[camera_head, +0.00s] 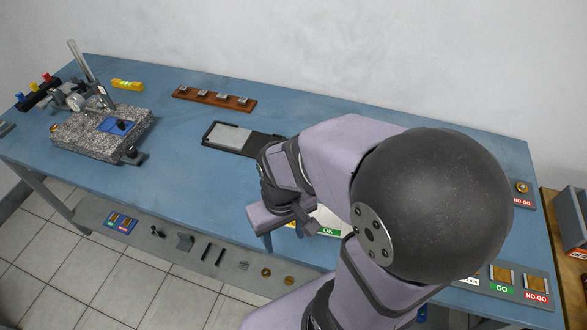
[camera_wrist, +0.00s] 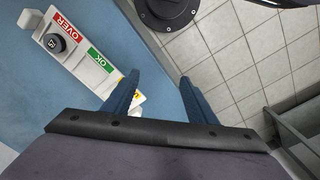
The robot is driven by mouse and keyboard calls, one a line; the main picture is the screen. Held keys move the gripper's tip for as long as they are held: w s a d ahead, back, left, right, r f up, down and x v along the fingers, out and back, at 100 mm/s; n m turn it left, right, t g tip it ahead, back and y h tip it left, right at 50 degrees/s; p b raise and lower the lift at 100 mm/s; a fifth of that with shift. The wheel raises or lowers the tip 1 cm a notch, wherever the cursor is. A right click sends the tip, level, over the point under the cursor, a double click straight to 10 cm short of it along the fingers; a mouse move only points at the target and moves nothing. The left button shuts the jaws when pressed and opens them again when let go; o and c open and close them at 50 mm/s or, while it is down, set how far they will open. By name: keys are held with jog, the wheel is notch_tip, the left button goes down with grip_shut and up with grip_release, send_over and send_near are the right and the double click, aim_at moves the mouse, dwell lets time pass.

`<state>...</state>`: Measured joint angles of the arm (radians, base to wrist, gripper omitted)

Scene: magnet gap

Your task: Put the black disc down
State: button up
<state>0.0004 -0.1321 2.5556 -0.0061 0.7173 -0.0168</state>
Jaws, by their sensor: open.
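A small black disc (camera_wrist: 53,43) with a pale mark on its top sits on a white strip (camera_wrist: 75,62) in the wrist view, beside the red OVER label and left of the green OK label. The strip's OK part also shows in the head view (camera_head: 328,222), where my arm hides the rest of it and the disc. My gripper (camera_wrist: 160,77) is open, with nothing between its two blue fingers. The left finger overlaps the strip's yellow end in the wrist view; the disc is clear of both fingers. In the head view my gripper (camera_head: 284,240) is over the table's front edge.
A granite plate (camera_head: 75,148) with a gauge stand and blue pad is at the left. A dark tray (camera_head: 257,141) with a silver plate and a wooden block (camera_head: 226,103) lie behind my arm. GO and NO-GO fixtures (camera_head: 518,282) are at the right.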

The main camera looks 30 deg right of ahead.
jog(key=w+d+n+t+h+p, duration=0.15)
jog(key=w+d+n, duration=0.45)
jog(key=w+n, duration=0.6)
jog(key=w+d+n+t+h+p, duration=0.1)
jog(key=w+d+n+h, duration=0.2)
jog(key=w+d+n, duration=0.7)
jog(key=shift+w+a+f+n+y+p, duration=0.15)
jog(key=shift+w+f+n, duration=0.4)
jog(key=shift+f, duration=0.75)
jog(key=shift+w+a+f+n+p, duration=0.15)
jog(key=shift+w+f+n, duration=0.15)
jog(key=shift+w+f, duration=0.7)
jog(key=shift+w+a+f+n+y, duration=0.15)
jog(key=shift+w+f+n, duration=0.25)
jog(key=shift+f, duration=1.2)
jog(key=shift+s, duration=0.1)
jog(key=c, duration=1.3)
jog(key=shift+r, duration=0.1)
notch_tip(320, 180, up, 10)
jog(key=shift+f, duration=0.1)
